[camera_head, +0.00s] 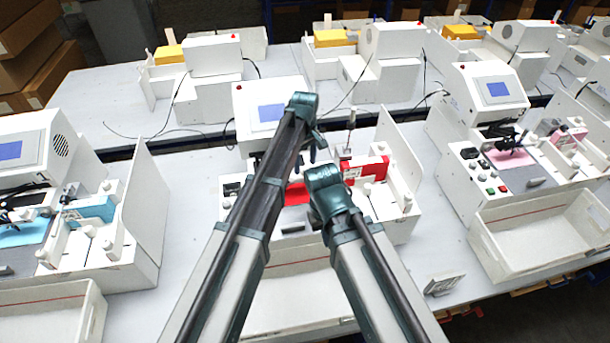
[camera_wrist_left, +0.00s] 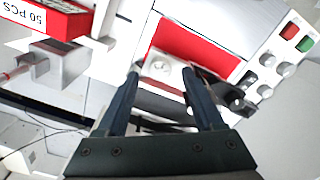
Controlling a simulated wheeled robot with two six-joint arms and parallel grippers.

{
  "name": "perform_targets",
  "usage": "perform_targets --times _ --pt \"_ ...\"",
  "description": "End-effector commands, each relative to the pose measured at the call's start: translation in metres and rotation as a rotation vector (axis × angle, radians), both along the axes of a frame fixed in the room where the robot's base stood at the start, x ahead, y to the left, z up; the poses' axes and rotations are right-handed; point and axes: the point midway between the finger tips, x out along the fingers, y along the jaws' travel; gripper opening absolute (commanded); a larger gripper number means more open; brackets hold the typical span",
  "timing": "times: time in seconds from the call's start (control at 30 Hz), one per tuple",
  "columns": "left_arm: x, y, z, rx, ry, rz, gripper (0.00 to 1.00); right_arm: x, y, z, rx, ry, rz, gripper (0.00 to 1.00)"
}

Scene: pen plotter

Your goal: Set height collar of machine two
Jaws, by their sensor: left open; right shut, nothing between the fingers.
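Machine two is the middle white machine, with a blue screen (camera_head: 271,112) and a red sheet (camera_head: 296,194) on its bed. My arms cover much of it. In the left wrist view, a pale block with a round knob-like top (camera_wrist_left: 160,68) lies between the fingertips of my open left gripper (camera_wrist_left: 163,76), in front of the red sheet (camera_wrist_left: 196,48). I cannot tell whether the fingers touch it, or whether it is the height collar. In the head view my left gripper (camera_head: 312,148) is over the machine. My right gripper (camera_head: 326,182) is lower and to the right, its fingers mostly hidden.
A red box labelled 50 PCS (camera_wrist_left: 62,17) sits beside the bed. Buttons and knobs (camera_wrist_left: 290,45) line the panel. Similar machines stand left, with a blue sheet (camera_head: 25,232), and right, with a pink sheet (camera_head: 509,158). White bins (camera_head: 530,262) stand in front. A small sign (camera_head: 443,285) is on the table.

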Motion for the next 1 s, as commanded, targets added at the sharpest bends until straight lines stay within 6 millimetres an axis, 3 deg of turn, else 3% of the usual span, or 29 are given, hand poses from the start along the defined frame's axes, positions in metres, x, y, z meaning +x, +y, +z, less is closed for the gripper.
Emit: perform_targets --times 0.03,0.13,0.5,0.87,0.9,1.0 --pt "0.0 0.0 -0.0127 0.0 0.0 0.0 0.69 0.0001 -0.0001 -0.0127 0.0 0.0 0.001 0.0" --pt "0.0 0.0 -0.0197 0.0 0.0 0.0 0.69 0.0001 0.0 -0.0197 -0.001 0.0 0.002 0.0" --pt "0.0 0.0 -0.021 0.0 0.0 0.0 0.69 0.0001 0.0 -0.021 -0.001 0.0 0.003 0.0" --pt "0.0 0.0 -0.0211 0.0 0.0 0.0 0.04 0.0 -0.0001 -0.021 -0.001 0.0 0.003 0.0" --pt "0.0 0.0 -0.0211 0.0 0.0 0.0 0.0 0.0 -0.0001 -0.021 -0.001 0.0 0.003 0.0" --pt "0.0 0.0 -0.0211 0.0 0.0 0.0 0.0 0.0 -0.0001 -0.021 -0.001 0.0 0.003 0.0"
